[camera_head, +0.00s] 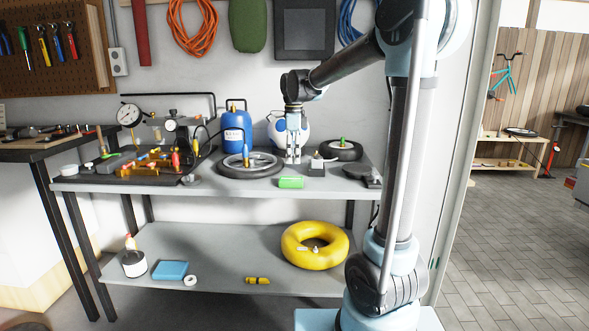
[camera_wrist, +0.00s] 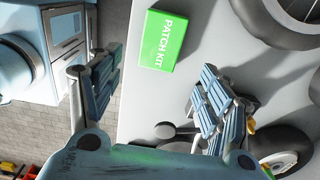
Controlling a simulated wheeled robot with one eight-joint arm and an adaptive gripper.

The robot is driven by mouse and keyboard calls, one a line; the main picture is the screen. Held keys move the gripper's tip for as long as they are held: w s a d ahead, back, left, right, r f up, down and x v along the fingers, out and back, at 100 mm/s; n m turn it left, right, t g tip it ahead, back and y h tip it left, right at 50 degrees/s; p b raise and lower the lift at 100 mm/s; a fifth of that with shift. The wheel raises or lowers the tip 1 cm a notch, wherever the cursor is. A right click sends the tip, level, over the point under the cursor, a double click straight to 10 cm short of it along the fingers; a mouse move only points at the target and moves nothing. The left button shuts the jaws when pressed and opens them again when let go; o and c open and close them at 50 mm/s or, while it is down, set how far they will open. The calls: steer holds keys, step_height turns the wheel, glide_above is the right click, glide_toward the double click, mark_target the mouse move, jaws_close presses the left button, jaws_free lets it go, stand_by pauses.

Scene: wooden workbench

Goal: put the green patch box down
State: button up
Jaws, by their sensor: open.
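The green patch box (camera_head: 291,182) lies on the upper grey shelf of the bench, near its front edge. In the wrist view the box (camera_wrist: 163,41), labelled "PATCH KIT", lies flat on the grey surface, beyond and between my spread fingers. My gripper (camera_head: 293,158) points down above the bench top, a little behind the box in the head view. In the wrist view my gripper (camera_wrist: 158,95) is open, with nothing between its fingers and a gap to the box.
A blue bottle (camera_head: 237,131) and a test rig (camera_head: 150,160) occupy the back and left. A yellow tube (camera_head: 315,246) lies on the lower shelf. The front edge is close.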

steer(key=s+d+f+n+t, duration=0.1)
steer(key=s+d+f+n, duration=0.2)
steer(key=s+d+n, duration=0.85)
steer(key=s+d+f+n, duration=0.3)
steer(key=s+d+f, duration=0.1)
steer(key=s+f, duration=0.3)
steer(key=s+d+f+n+t, duration=0.1)
steer(key=s+d+f+n, duration=0.3)
steer(key=s+f, duration=0.4)
steer(key=s+d, duration=0.1)
steer(key=s, duration=0.3)
steer(key=shift+f, duration=0.15)
